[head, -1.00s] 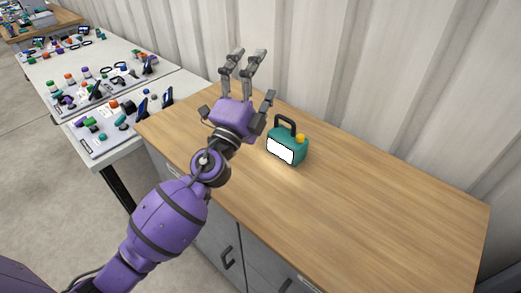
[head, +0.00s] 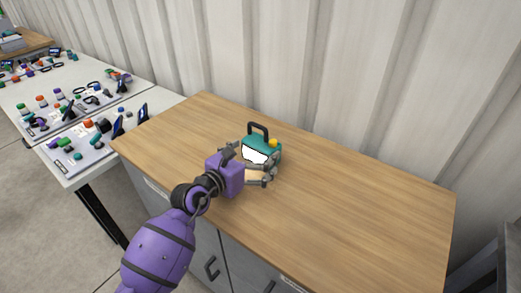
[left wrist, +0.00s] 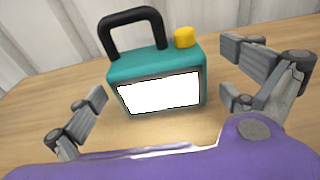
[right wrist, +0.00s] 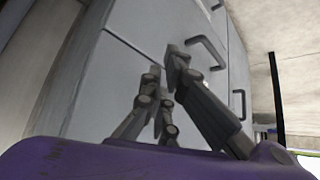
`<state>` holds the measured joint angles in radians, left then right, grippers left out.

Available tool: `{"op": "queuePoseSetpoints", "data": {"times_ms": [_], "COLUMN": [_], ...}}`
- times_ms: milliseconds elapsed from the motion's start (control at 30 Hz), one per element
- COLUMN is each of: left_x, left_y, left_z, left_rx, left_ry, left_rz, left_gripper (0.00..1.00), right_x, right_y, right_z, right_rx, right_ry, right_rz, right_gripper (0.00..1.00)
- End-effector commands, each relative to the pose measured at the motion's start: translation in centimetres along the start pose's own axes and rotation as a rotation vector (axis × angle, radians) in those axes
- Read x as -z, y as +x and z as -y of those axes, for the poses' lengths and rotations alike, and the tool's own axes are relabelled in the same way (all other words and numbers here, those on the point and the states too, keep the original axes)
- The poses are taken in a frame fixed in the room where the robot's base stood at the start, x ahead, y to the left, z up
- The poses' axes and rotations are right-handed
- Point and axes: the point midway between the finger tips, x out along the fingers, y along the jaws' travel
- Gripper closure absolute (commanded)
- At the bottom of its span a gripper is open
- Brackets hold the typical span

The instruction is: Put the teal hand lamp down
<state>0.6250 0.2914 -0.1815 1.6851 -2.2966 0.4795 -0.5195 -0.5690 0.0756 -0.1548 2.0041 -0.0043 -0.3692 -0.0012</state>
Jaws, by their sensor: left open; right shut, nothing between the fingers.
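The teal hand lamp (head: 265,144) stands upright on the wooden top of the cabinet (head: 330,215). It has a black handle, a yellow knob and a bright white front panel. My left gripper (head: 258,167) is open just in front of the lamp. In the left wrist view the lamp (left wrist: 155,80) stands between and beyond the spread fingers of the left gripper (left wrist: 165,95), not gripped. My right gripper (right wrist: 168,85) is shut and empty, low in front of grey cabinet doors. The right gripper is out of the head view.
A corrugated white wall (head: 330,70) runs behind the cabinet. White tables (head: 150,105) to the left carry boards with several small coloured parts. The wooden top is clear to the right of the lamp. A dark grey object (head: 498,265) stands at the lower right.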

Motion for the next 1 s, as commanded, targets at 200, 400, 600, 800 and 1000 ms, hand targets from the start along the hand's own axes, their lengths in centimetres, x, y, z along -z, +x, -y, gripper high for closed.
{"op": "queuePoseSetpoints", "data": {"times_ms": [200,400,600,800,1000], "left_x": [0.0,0.0,0.0,0.0,-0.2], "left_y": [3.1,3.5,3.5,3.5,3.5], "left_z": [-0.2,-0.2,-0.2,-0.2,-0.2], "left_rx": [0.001,0.000,-0.001,-0.001,-0.001], "left_ry": [-0.001,-0.002,-0.002,-0.002,-0.002], "left_rz": [0.001,0.002,0.002,0.002,0.005], "left_gripper": [0.00,0.00,0.13,0.39,0.58], "right_x": [0.2,0.4,0.1,-0.1,-0.1], "right_y": [0.5,0.5,0.4,0.3,0.2], "right_z": [0.1,0.1,0.1,0.0,0.0], "right_rx": [0.003,0.003,0.002,0.001,0.001], "right_ry": [-0.002,-0.003,-0.002,-0.002,-0.002], "right_rz": [-0.005,-0.008,-0.004,0.000,0.002], "right_gripper": [1.00,1.00,1.00,1.00,1.00]}}
